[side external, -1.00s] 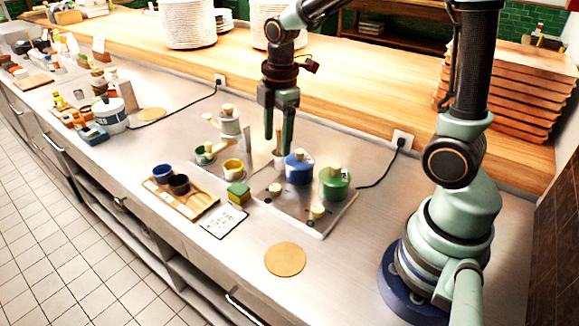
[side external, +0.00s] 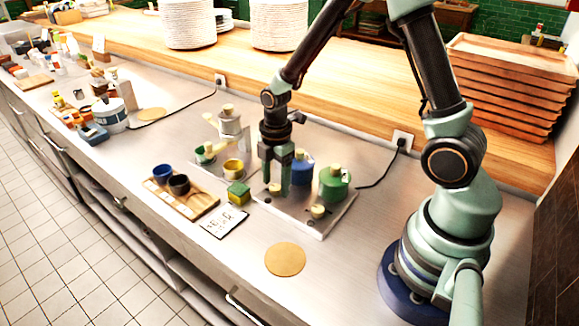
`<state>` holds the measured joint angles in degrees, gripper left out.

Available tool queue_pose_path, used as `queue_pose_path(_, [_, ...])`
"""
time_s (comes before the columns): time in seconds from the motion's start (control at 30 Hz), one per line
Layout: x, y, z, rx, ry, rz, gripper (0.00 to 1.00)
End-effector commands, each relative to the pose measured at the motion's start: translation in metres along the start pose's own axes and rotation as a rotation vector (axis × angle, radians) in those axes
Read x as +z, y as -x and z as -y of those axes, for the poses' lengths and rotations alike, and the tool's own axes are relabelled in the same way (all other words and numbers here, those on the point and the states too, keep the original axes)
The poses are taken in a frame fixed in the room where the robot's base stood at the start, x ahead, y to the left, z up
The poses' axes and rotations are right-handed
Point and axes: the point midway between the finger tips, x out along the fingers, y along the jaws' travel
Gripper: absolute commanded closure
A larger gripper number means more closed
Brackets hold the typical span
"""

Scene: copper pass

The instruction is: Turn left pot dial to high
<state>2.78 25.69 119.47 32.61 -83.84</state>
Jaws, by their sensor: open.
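My gripper (side external: 276,183) is open and points down at the front left of the metal hob plate (side external: 322,228). Its fingers stand on either side of the small cream left dial (side external: 275,189); I cannot tell whether they touch it. A matching right dial (side external: 317,211) is in clear view farther right on the plate's front. The left pot, blue with a pale knob (side external: 303,172), stands behind my gripper and is partly hidden by it. The green pot (side external: 335,186) stands to its right, uncovered by the arm. The dial's setting marks are too small to read.
A tan round mat (side external: 285,260) is in front. A black cord (side external: 380,178) runs behind right. The counter's front right is clear.

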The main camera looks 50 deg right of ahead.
Motion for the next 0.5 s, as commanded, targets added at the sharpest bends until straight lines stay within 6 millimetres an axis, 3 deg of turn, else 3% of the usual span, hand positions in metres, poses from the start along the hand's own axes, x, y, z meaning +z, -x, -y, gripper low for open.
queue_pose_path(0.43, [0.0,-0.0086,-0.0003,0.001,0.0,0.0,0.34])
queue_pose_path(0.5, [0.0,-0.0085,-0.0002,0.001,0.0,0.0,0.61])
